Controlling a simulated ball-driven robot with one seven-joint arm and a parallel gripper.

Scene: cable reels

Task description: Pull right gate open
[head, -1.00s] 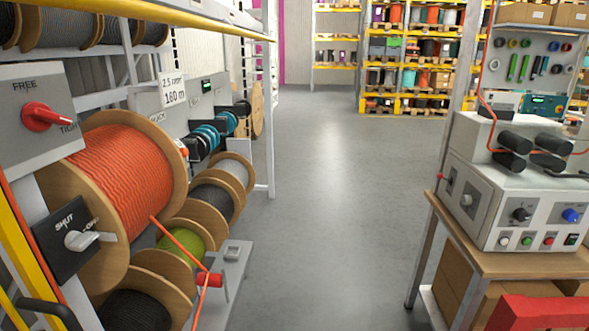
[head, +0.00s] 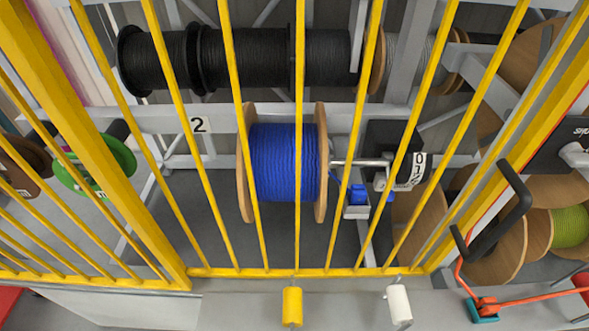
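A gate of yellow bars (head: 300,120) fills the middle and right of the head view, in front of a blue cable reel. Its bottom rail (head: 310,272) runs level, and a thick slanted yellow post (head: 95,140) stands at its left. A black bent handle (head: 522,205) is on the thick yellow upright (head: 545,105) at its right edge. More yellow bars (head: 45,230) stand left of the thick post. The gate stands across the reel bay; no gap shows at its edges. My gripper is out of view, and nothing is seen touching the handle.
Behind the bars are the blue reel (head: 283,160), a row of black reels (head: 245,58) and a green reel (head: 95,170).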

